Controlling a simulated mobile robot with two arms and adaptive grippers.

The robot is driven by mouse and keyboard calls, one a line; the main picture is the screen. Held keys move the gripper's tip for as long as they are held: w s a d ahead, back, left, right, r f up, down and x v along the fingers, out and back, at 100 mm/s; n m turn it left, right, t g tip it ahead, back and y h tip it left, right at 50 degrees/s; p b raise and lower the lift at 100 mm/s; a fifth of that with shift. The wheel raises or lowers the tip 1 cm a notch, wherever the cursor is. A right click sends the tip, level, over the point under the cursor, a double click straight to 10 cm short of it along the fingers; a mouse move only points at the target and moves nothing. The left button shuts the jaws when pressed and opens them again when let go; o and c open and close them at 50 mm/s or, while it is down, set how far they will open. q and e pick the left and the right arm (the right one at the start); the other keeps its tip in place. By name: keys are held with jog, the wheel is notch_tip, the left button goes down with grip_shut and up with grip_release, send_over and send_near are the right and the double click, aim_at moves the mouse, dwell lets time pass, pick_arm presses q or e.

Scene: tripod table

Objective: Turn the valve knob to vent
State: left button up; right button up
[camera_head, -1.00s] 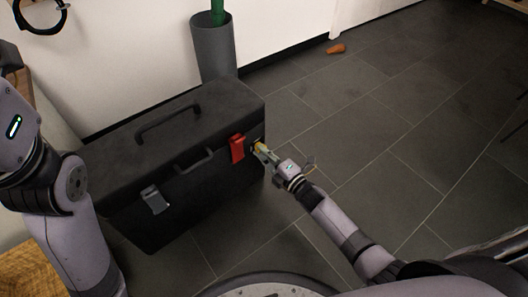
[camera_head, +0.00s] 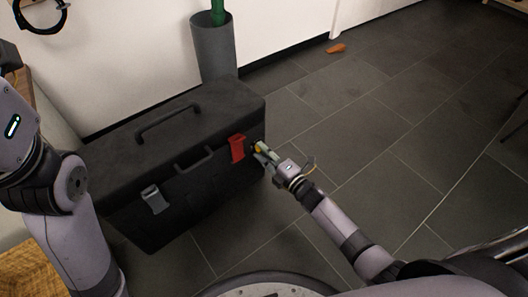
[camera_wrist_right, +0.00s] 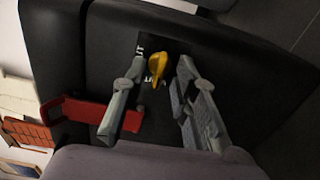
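The yellow valve knob (camera_wrist_right: 158,65) sits on a small dark plate with white lettering, partly readable, on the end face of a black case (camera_head: 160,228). In the head view the knob (camera_head: 257,148) is small and partly hidden by my right gripper (camera_head: 264,156). In the right wrist view the two grey fingers of the right gripper (camera_wrist_right: 162,70) are spread, one on each side of the knob. Gaps show between knob and fingers, so it is not clamped. My left arm shows at the left edge of the head view, but its gripper is out of view.
A red latch (camera_head: 237,148) is on the case front close to the right gripper; it also shows beside the left finger in the wrist view (camera_wrist_right: 95,112). A grey bin (camera_head: 213,50) stands behind the case. Tiled floor to the right is mostly clear, with a small orange object (camera_head: 337,48).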

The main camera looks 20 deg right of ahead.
jog(key=v, duration=1.2)
dwell(0.3)
